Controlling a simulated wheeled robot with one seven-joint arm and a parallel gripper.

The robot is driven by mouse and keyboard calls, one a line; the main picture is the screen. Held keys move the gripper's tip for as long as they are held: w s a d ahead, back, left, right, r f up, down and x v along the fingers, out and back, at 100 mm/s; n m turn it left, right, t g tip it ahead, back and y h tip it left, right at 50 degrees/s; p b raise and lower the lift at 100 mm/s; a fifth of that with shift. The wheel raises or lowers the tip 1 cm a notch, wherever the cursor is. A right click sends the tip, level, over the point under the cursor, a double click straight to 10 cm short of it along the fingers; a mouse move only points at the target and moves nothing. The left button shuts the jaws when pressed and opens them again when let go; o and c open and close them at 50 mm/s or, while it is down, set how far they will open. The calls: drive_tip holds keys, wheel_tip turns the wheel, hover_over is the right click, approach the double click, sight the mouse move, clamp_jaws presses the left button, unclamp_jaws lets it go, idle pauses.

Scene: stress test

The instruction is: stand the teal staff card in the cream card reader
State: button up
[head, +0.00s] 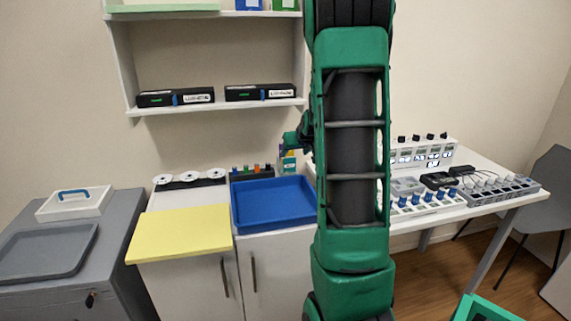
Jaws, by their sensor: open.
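My gripper (291,142) shows only in part, small and green, at the left edge of my large green arm. It is open, and its fingertips are hard to make out. It is just above a small teal, white and yellow item (287,162) behind the blue tray; I cannot tell what this item is or whether the gripper touches it. I cannot make out the teal staff card or the cream card reader for certain. My arm hides the middle of the scene.
A blue tray (272,204) and a yellow board (181,233) lie on the cabinet. A grey tray (45,250) and white caddy (75,204) are at left. The right table (480,210) holds several devices. A wall shelf (215,107) carries two black boxes.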

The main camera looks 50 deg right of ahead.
sight(289, 160)
drive_tip(key=shift+x, duration=4.65)
drive_tip(key=shift+c, duration=0.5)
drive_tip(key=c, duration=0.5)
drive_tip(key=shift+o, duration=0.2)
drive_tip(key=shift+r, duration=2.45)
drive_tip(key=shift+s+a, duration=0.1)
